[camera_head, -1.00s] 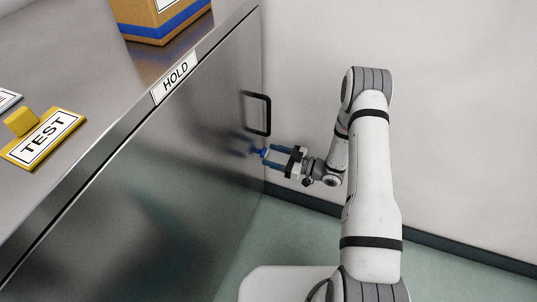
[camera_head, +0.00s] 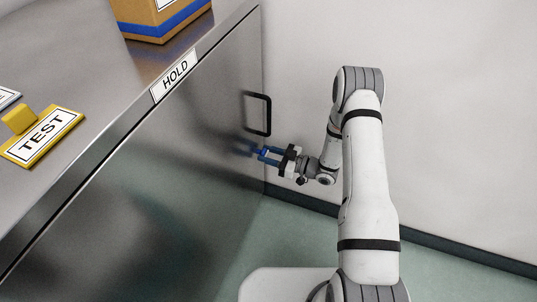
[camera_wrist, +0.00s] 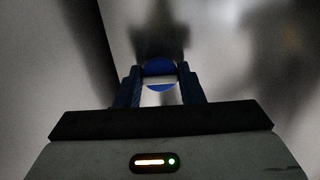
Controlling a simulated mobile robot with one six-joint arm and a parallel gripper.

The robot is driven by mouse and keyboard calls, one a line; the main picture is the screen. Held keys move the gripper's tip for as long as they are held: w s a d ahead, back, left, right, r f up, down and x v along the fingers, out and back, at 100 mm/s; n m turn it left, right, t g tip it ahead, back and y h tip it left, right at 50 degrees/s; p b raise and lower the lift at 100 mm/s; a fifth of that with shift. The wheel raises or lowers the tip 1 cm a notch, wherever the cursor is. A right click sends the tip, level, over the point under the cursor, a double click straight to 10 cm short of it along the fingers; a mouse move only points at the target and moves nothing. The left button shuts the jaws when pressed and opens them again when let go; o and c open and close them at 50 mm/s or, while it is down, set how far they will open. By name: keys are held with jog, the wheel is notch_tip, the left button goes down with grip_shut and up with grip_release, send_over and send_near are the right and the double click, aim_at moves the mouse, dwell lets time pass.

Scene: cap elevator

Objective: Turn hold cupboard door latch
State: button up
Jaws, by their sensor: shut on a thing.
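The hold cupboard door (camera_head: 185,165) is a shiny metal panel under the counter, marked by a white HOLD label (camera_head: 174,76). The latch (camera_head: 263,152) is a small blue knob on the door, below the black handle; it is partly hidden by the fingers. In the wrist view the latch (camera_wrist: 159,68) shows as a blue round piece with a pale band between the two fingers. My gripper (camera_head: 264,155) has its blue fingers at the door face, shut on the latch from either side. The door looks closed.
A black bar handle (camera_head: 268,114) stands out from the door just above my gripper. A yellow TEST plate (camera_head: 42,137) with a yellow block and a cardboard box (camera_head: 160,18) are on the counter. A white wall (camera_head: 450,120) is to the right; green floor lies below.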

jog(key=shift+m, duration=0.4)
jog(key=shift+c, duration=0.3)
jog(key=shift+m+p, duration=2.55)
jog(key=shift+m, duration=5.95)
jog(key=o, duration=1)
